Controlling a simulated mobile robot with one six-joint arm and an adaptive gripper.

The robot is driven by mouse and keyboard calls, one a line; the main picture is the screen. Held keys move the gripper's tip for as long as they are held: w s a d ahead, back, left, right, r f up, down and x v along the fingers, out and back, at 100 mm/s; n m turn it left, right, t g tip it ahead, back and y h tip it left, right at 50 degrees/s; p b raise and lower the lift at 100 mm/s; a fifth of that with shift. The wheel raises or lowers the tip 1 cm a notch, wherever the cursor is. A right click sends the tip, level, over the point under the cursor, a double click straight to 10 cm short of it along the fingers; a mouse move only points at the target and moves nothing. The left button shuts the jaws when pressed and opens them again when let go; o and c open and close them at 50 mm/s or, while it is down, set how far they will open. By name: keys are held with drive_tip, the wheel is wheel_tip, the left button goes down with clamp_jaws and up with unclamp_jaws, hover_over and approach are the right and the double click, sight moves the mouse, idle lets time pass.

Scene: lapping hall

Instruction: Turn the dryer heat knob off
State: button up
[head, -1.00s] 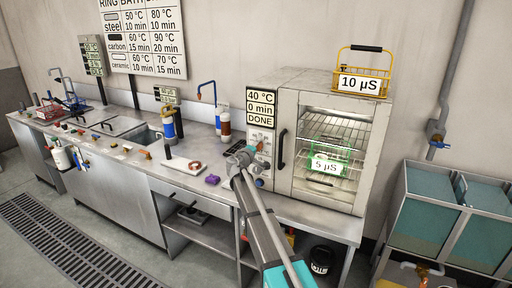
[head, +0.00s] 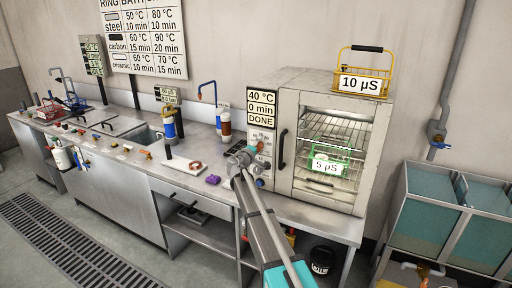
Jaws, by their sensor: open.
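The dryer (head: 310,84) is a grey metal cabinet on the bench with a glass door and a dark vertical handle. Its display (head: 261,108) reads 40 °C, 0 min, DONE. Below the display is the control panel (head: 266,140) with small controls; my arm's end hides part of it, and I cannot make out which control is the heat knob or how it is set. My gripper (head: 242,158) is open at the panel's left edge, close in front of it. I cannot tell whether it touches a knob.
Inside the dryer is a green basket (head: 329,163) tagged 5 µS. A yellow basket (head: 362,83) tagged 10 µS stands on top. A purple item (head: 213,180) and a white board (head: 183,165) lie on the bench to the left. Teal tanks (head: 425,215) stand at right.

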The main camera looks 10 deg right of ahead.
drive_tip(key=shift+s, duration=0.1)
drive_tip(key=v, duration=1.2)
drive_tip(key=s+d+f+m+g+y+p, duration=0.1)
drive_tip(key=s+d+f+m+g+p, duration=0.15)
drive_tip(key=s+d+f+g, duration=0.45)
drive_tip(key=s+d+f+m+g+y+p, duration=0.15)
drive_tip(key=s+d+m, duration=0.25)
drive_tip(key=s, duration=0.7)
drive_tip(key=s+a+f+g+y, duration=0.1)
drive_tip(key=s+g+y, duration=0.1)
drive_tip(key=s, duration=0.4)
drive_tip(key=s+a+f+m+g+y+p, duration=0.1)
drive_tip(key=s+a+f+g+y, duration=0.1)
drive_tip(key=s, duration=0.4)
drive_tip(key=s+a+f+g+y, duration=0.1)
drive_tip(key=s+g+y, duration=0.1)
drive_tip(key=s+y, duration=0.2)
drive_tip(key=shift+s+a+f, duration=0.25)
drive_tip(key=shift+s+f, duration=0.05)
drive_tip(key=shift+s, duration=0.65)
drive_tip(key=shift+m, duration=0.25)
